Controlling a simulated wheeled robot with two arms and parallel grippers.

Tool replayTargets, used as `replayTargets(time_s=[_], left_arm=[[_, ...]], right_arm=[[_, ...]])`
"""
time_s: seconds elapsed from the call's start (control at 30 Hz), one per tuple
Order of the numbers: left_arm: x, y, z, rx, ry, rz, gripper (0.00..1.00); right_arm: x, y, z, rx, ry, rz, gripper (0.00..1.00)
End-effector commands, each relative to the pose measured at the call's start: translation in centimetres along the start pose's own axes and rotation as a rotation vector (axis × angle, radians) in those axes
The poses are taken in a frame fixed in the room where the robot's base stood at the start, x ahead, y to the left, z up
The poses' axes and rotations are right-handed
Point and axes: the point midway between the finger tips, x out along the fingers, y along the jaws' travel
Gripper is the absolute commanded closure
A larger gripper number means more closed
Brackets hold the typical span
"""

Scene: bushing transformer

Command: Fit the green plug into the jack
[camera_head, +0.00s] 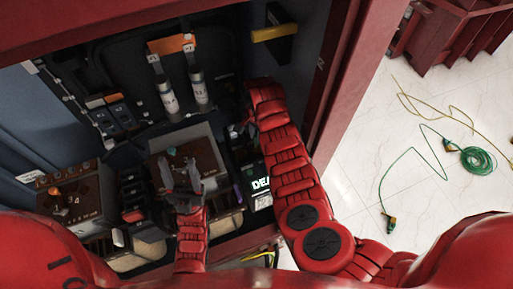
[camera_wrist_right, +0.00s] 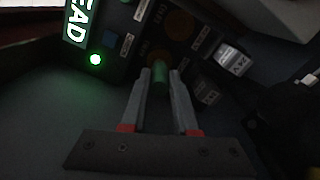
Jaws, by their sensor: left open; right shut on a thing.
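The green plug (camera_wrist_right: 160,80) is in the right wrist view, between the fingertips of my right gripper (camera_wrist_right: 159,84). The gripper is shut on it. The plug's far end points at a dim brownish-orange round socket (camera_wrist_right: 158,58) on a dark panel, likely the jack. I cannot tell whether the plug touches or enters it. In the head view the right gripper is mostly hidden by my right arm. My left gripper (camera_head: 180,176) is open and empty, over the brown-fronted unit (camera_head: 186,149) in the cabinet.
A lit DEAD sign (camera_wrist_right: 79,20) and a green lamp (camera_wrist_right: 95,59) are left of the plug. A white rocker switch (camera_wrist_right: 231,58) is to its right. The cabinet's red frame (camera_head: 325,90) stands right of my arm. A green cable (camera_head: 477,159) lies on the floor.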

Motion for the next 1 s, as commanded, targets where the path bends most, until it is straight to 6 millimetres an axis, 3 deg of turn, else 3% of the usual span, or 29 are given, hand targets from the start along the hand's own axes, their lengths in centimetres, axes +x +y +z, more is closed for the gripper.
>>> replayTargets(time_s=[0.17, 0.33, 0.7, 0.73, 0.9, 1.0], left_arm=[[-1.2, 0.1, 0.2, 0.000, 0.001, 0.000, 0.44], [-3.3, 0.2, 0.6, 0.000, 0.001, 0.000, 0.44], [-3.1, 0.2, 0.5, 0.000, 0.001, 0.000, 0.44], [-3.1, 0.2, 0.5, 0.000, 0.001, 0.000, 0.44], [-3.1, 0.1, 0.5, 0.000, 0.001, 0.000, 0.44], [-3.1, 0.1, 0.5, 0.000, 0.001, 0.000, 0.44]], right_arm=[[1.0, -0.1, -0.2, -0.001, -0.002, 0.003, 1.00], [3.7, 0.1, -0.1, -0.001, -0.004, 0.007, 1.00], [3.8, 0.0, -0.2, 0.000, -0.002, 0.003, 1.00], [3.8, 0.0, -0.2, 0.000, -0.001, 0.003, 0.70], [3.7, 0.0, -0.2, -0.001, -0.001, 0.003, 0.42], [3.7, 0.0, -0.2, -0.001, -0.001, 0.003, 0.42]])
